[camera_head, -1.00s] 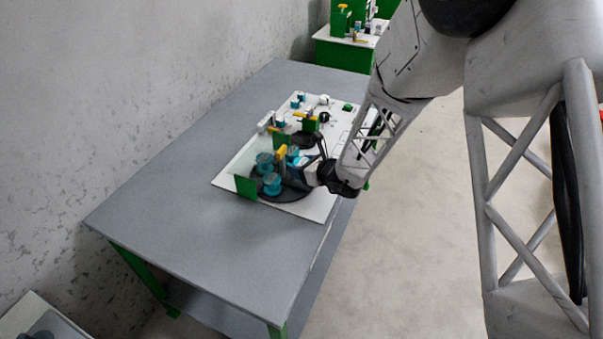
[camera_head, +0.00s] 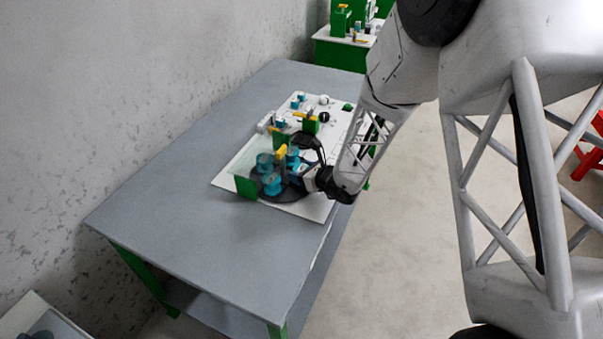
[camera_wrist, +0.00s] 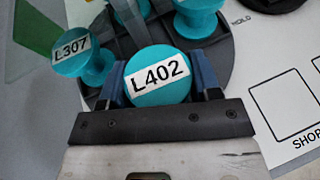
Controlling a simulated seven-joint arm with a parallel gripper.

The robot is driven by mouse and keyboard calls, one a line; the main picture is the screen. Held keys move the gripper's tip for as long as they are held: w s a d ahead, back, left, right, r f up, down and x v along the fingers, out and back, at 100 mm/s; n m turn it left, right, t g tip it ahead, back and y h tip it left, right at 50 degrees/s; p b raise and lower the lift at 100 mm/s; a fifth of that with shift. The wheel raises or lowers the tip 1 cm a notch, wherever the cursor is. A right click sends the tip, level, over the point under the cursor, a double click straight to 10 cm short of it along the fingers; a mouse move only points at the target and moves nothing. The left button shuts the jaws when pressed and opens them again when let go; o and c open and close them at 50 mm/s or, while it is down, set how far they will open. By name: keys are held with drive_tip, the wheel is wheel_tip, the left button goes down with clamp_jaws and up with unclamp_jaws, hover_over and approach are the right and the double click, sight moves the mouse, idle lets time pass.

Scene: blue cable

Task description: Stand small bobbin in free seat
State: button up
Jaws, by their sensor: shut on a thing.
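A teal bobbin labelled L402 (camera_wrist: 158,76) is between the blue fingers of my gripper (camera_wrist: 160,84) in the wrist view, with its label facing the camera. The fingers are shut on it. A second teal bobbin labelled L307 (camera_wrist: 80,52) stands to the left, close to the left finger. Both are over a dark round base (camera_wrist: 222,62). In the head view, my gripper (camera_head: 302,176) is low over the right side of this base, beside teal bobbins (camera_head: 271,184). The underside of the held bobbin and any free seat below it are hidden.
More teal pieces (camera_wrist: 195,20) stand beyond the held bobbin. A green block (camera_head: 245,187) stands at the left of the white board (camera_head: 300,208), and a yellow-topped piece (camera_head: 281,151) rises behind the bobbins. The near grey table (camera_head: 215,245) is clear.

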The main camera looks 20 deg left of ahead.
drive_tip(key=shift+f, duration=0.25)
drive_tip(key=o, duration=1)
drive_tip(key=shift+r, duration=0.2)
drive_tip(key=shift+v, duration=6)
